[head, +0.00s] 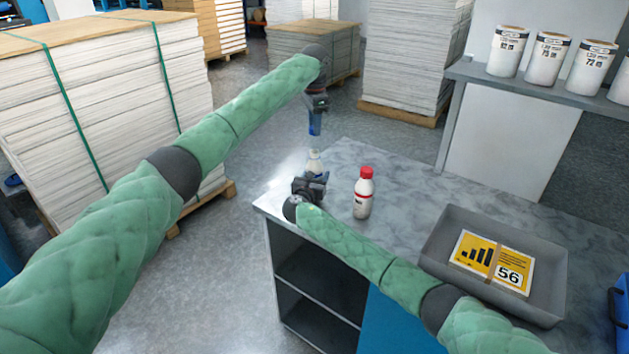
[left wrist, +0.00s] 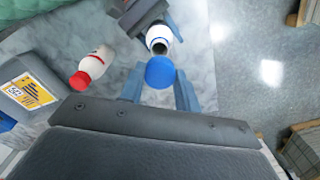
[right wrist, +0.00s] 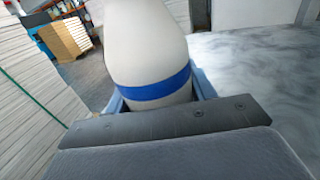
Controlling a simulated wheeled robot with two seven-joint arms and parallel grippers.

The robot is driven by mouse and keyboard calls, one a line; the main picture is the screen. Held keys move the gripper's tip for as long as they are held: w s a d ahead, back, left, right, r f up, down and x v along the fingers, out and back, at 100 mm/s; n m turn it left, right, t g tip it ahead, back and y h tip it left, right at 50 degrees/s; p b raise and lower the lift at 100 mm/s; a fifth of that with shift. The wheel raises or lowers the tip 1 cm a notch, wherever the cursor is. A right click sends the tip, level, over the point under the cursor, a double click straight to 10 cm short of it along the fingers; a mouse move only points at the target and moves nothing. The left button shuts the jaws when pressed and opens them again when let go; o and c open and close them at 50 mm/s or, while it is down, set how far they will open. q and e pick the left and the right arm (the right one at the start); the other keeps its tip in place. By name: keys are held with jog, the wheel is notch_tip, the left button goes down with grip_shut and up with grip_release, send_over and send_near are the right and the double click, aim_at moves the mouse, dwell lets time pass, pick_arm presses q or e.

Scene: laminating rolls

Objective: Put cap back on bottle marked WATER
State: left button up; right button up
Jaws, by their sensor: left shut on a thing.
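A white bottle (head: 314,160) with a blue band stands near the counter's left corner, its dark open mouth showing in the left wrist view (left wrist: 159,42). My right gripper (head: 314,182) is shut on its body; the band shows between the fingers in the right wrist view (right wrist: 158,88). My left gripper (head: 316,128) is above the bottle, shut on a blue cap (left wrist: 160,72). The cap is apart from the mouth. A second white bottle (head: 362,198) with a red cap stands upright to the right. No WATER marking is readable on either bottle.
A grey tray (head: 437,245) with a yellow card lies on the counter at right. Several white cans (head: 548,60) stand on a shelf behind. Stacks of sheets (head: 100,90) stand on the floor. The counter between the red-capped bottle and the tray is clear.

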jog(key=c, duration=0.9)
pick_arm(q)
jog(key=shift+f, duration=2.5)
pick_arm(e)
jog(key=shift+o, duration=0.2)
pick_arm(q)
jog(key=shift+f, duration=0.85)
jog(key=shift+f, duration=0.6)
